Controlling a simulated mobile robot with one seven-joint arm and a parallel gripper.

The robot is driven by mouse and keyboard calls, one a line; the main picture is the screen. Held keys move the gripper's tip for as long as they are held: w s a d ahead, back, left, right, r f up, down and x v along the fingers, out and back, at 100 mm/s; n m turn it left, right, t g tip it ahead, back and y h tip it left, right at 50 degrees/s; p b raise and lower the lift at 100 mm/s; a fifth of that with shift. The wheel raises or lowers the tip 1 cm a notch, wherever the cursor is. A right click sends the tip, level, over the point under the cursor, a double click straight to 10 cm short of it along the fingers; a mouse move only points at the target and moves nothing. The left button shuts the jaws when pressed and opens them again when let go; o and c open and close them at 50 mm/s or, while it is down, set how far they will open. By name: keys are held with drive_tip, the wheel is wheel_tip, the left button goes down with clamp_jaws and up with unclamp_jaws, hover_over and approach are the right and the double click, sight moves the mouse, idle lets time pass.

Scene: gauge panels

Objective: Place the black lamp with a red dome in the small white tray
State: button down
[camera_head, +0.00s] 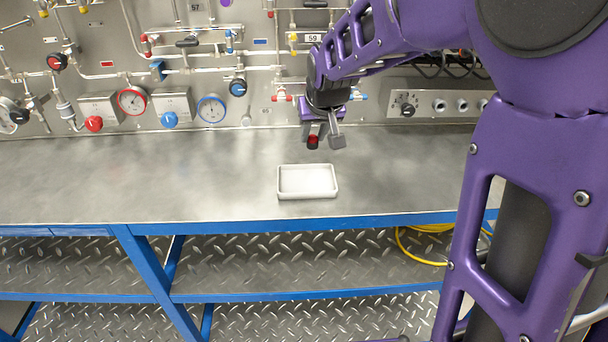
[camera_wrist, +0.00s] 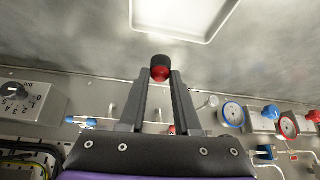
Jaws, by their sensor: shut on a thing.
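The lamp (camera_head: 312,142), black with a red dome, is held between the fingers of my gripper (camera_head: 324,139) in the head view. In the wrist view the lamp (camera_wrist: 160,68) sits at the fingertips of my gripper (camera_wrist: 160,80), its black part toward the tray and its red dome toward the palm. The small white tray (camera_head: 307,195) lies empty on the metal bench. It also shows at the top of the wrist view (camera_wrist: 178,38). My gripper is above the bench, behind the tray in the head view, and the lamp is apart from the tray.
The steel bench top (camera_head: 130,185) is clear around the tray. Behind it stands a panel with gauges (camera_head: 212,109), knobs, valves and pipes. A grey control box (camera_head: 430,104) is at the right of the panel. A yellow hose (camera_head: 420,250) lies on the lower shelf.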

wheel_tip(320, 180, up, 3)
drive_tip(key=n, duration=0.1)
hover_over(291, 179)
drive_tip(key=s, duration=0.2)
drive_tip(key=f+b, duration=0.2)
drive_tip(key=f, duration=0.1)
drive_tip(key=f+b, duration=0.1)
drive_tip(key=f, duration=0.1)
drive_tip(key=shift+s+d+f, duration=0.2)
drive_tip(key=shift+s+d, duration=0.05)
drive_tip(key=shift+d, duration=0.05)
drive_tip(key=shift+f+b, duration=1.65)
drive_tip(key=shift+f, duration=0.45)
drive_tip(key=shift+f, duration=0.25)
drive_tip(key=c, duration=0.9)
unclamp_jaws()
drive_tip(key=shift+r, duration=0.2)
